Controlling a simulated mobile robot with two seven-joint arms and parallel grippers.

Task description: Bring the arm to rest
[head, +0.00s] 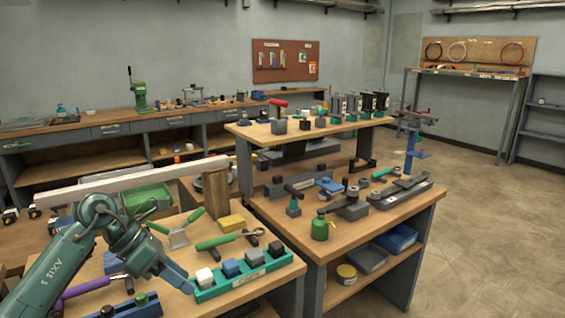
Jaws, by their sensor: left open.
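My left arm (62,262) is green and comes in from the lower left, bent over the near bench. My left gripper (180,278) points down and to the right, low over the bench top and just left of the green rack (245,279). It is open, and I see nothing held in it. Only one grey-blue finger shows clearly; the other is hard to make out. My right arm and gripper are not in view.
The rack holds several coloured blocks. A long pale beam (130,182) spans behind the arm. The floor (480,220) at right is clear.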

